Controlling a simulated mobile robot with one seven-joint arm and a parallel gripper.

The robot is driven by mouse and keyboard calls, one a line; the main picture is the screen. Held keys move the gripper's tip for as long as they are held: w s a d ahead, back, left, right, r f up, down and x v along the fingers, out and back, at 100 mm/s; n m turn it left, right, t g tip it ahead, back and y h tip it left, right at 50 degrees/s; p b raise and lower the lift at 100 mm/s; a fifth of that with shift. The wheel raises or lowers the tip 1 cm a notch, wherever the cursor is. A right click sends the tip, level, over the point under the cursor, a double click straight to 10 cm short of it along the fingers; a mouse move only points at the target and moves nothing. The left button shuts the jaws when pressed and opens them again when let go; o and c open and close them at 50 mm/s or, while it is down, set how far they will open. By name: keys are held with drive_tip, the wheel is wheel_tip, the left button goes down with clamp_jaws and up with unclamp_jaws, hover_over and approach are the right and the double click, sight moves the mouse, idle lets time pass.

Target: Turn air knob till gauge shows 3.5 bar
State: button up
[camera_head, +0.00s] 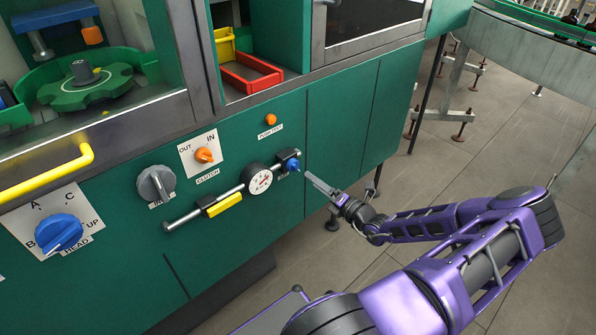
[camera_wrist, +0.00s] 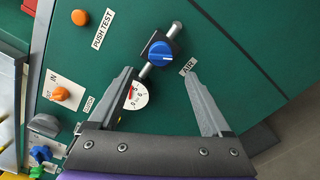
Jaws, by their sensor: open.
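The blue air knob (camera_head: 292,165) is at the right end of a metal pipe on the green machine front. In the wrist view the knob (camera_wrist: 158,53) has a pale pointer line and lies just beyond the space between my fingertips. The white round gauge (camera_head: 259,180) is on the pipe left of the knob. In the wrist view the gauge (camera_wrist: 138,97) is partly covered by my left finger; some red shows on it, but its reading is too small to tell. My gripper (camera_head: 307,176) is open and empty, close in front of the knob; its two fingers (camera_wrist: 159,73) are spread apart.
A yellow valve handle (camera_head: 224,205), a grey rotary switch (camera_head: 156,185), an orange clutch knob (camera_head: 204,155) and an orange push-test button (camera_head: 271,119) share the panel. A blue head selector (camera_head: 59,233) is far left. Floor to the right of the panel is open.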

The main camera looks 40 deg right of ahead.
sight(297, 169)
drive_tip(key=w, duration=0.8)
drive_tip(key=shift+w+a+b, duration=0.2)
drive_tip(key=shift+a+b, duration=0.1)
drive_tip(key=shift+b, duration=0.1)
clamp_jaws()
